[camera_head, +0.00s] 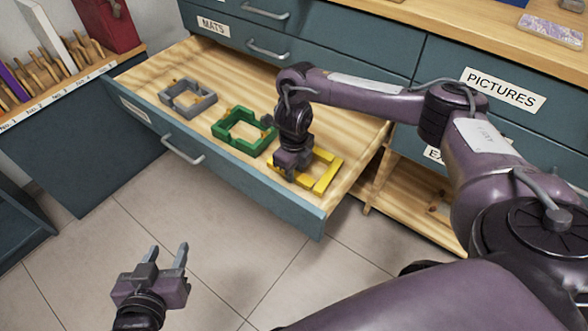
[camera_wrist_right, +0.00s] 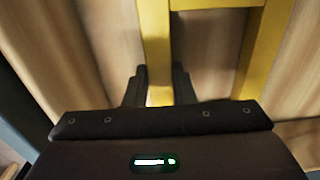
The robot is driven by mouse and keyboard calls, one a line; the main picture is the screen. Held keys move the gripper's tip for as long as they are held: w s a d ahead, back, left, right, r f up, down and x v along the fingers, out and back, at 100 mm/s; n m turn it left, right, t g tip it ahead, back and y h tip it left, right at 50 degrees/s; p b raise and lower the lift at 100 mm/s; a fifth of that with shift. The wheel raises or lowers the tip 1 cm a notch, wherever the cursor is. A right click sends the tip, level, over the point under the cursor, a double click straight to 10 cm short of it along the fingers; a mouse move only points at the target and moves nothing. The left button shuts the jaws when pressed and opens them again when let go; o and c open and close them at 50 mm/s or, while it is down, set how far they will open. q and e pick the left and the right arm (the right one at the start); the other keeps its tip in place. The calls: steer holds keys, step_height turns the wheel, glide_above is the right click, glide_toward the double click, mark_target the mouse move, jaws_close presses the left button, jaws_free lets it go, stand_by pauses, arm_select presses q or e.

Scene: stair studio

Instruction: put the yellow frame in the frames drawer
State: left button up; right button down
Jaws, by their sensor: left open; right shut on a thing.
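The yellow frame (camera_head: 326,183) is inside the open drawer (camera_head: 255,187), at its right end near the drawer front. My right gripper (camera_head: 292,172) reaches down into the drawer and is shut on one side bar of the yellow frame. In the right wrist view the yellow frame (camera_wrist_right: 154,40) runs between the two fingers (camera_wrist_right: 159,90). I cannot tell whether the frame rests on the drawer floor or is just above it. My left gripper (camera_head: 165,262) is open and empty over the tiled floor, in front of the drawer.
A green frame (camera_head: 243,132) and a grey frame (camera_head: 188,97) lie in the same drawer, left of the yellow one. Drawers labelled MATS (camera_head: 213,27) and PICTURES (camera_head: 503,90) are shut. A rack with several upright boards (camera_head: 62,52) stands at the left.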

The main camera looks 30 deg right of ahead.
steer(key=shift+f, duration=0.2)
steer(key=c, duration=1.1)
jaws_free()
